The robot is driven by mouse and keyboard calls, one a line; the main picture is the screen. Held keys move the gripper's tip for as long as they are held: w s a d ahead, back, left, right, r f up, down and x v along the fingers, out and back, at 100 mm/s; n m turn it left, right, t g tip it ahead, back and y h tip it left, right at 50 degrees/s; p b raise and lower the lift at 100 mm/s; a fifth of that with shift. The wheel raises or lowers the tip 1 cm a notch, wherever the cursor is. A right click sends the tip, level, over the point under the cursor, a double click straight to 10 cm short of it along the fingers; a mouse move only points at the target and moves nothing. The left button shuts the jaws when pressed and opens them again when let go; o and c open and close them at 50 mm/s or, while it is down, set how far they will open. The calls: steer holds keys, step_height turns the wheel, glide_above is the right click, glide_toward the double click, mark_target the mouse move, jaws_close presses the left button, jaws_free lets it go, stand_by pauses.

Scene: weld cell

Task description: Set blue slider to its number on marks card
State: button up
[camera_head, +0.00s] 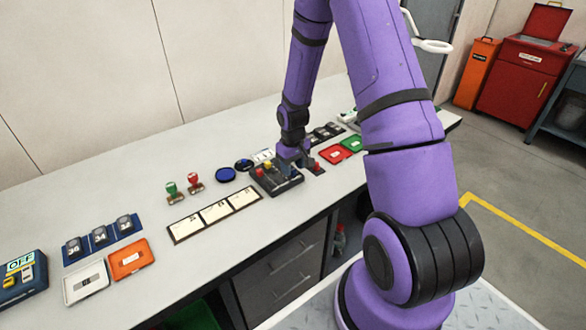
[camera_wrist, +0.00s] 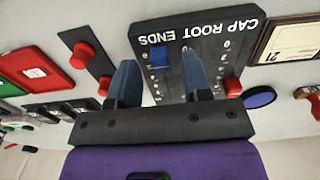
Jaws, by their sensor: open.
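The dark slider panel (camera_head: 266,186) lies on the bench below my gripper (camera_head: 294,160). In the wrist view the panel (camera_wrist: 208,55) shows upside-down lettering, "CAP ROOT ENDS", and rows of small marks. The blue slider (camera_wrist: 158,57) is on it and appears between my open fingers (camera_wrist: 158,66); I cannot tell whether they touch it. A red slider (camera_wrist: 233,87) is at the panel's right. In the head view my gripper hides the blue slider. A framed strip of pale cards (camera_head: 214,213) lies left of the panel; a card reading 21 (camera_wrist: 297,40) shows in the wrist view. I cannot tell which is the marks card.
A small plate with red knobs (camera_wrist: 83,56) lies close beside the panel. Red and green trays (camera_head: 334,154) are beyond it. Blue discs (camera_head: 226,174), stamps (camera_head: 194,182) and numbered blocks (camera_head: 99,236) stand to the left. The bench's front edge runs close to the panel.

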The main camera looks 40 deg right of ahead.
steer(key=shift+f, duration=0.55)
jaws_close()
steer(key=shift+w, duration=1.35)
jaws_free()
